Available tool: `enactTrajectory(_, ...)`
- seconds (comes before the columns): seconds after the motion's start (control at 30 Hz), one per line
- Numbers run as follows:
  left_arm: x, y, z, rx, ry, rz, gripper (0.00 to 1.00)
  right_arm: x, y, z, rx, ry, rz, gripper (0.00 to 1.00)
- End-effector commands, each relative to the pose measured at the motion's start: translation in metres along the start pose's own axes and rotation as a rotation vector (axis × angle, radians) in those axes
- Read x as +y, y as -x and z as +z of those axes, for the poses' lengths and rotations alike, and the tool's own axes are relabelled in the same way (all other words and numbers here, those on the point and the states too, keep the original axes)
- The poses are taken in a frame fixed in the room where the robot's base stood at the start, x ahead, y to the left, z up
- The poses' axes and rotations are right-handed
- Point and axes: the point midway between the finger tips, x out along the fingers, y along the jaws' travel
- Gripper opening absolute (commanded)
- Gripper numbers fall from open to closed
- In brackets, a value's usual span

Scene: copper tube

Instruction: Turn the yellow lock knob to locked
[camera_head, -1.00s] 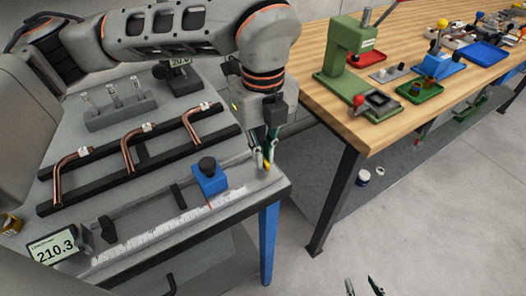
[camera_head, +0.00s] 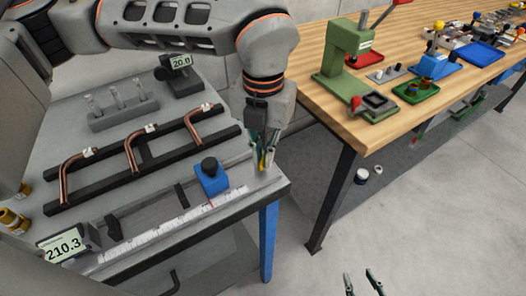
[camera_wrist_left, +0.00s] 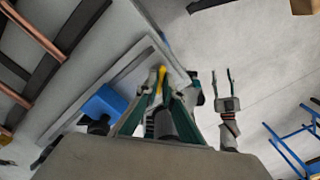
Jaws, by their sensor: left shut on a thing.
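The yellow lock knob (camera_head: 262,164) is at the right end of the measuring bench's rail, close to the grey table's corner. My left gripper (camera_head: 263,167) points down over it with its fingers closed around it. The wrist view shows the yellow knob (camera_wrist_left: 161,79) between the fingertips (camera_wrist_left: 160,84), which hide most of it, so I cannot read its lock position. My right gripper (camera_head: 362,284) is empty at the bottom edge of the head view, its fingers apart. It also shows in the wrist view (camera_wrist_left: 228,80).
A blue slide block (camera_head: 211,179) with a black knob sits on the rail beside the scale (camera_head: 165,230). The display (camera_head: 63,248) reads 210.3. Bent copper tubes (camera_head: 134,148) lie on a black rack behind. A wooden workbench (camera_head: 325,95) stands to the right.

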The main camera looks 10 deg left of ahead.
Motion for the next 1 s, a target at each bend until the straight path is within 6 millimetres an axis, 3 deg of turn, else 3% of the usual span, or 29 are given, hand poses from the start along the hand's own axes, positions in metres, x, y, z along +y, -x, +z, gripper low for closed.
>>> enactTrajectory(0.6, -0.0001, 0.0023, 0.0007, -0.003, -0.529, 0.000, 0.00, -0.0008, 0.0042, -0.0039, 0.002, -0.005, -0.002, 0.38)
enactTrajectory(1.0, -0.0001, 0.0020, 0.0008, -0.003, -0.684, 0.000, 0.00, -0.0011, 0.0045, -0.0039, 0.001, -0.007, -0.003, 0.38)
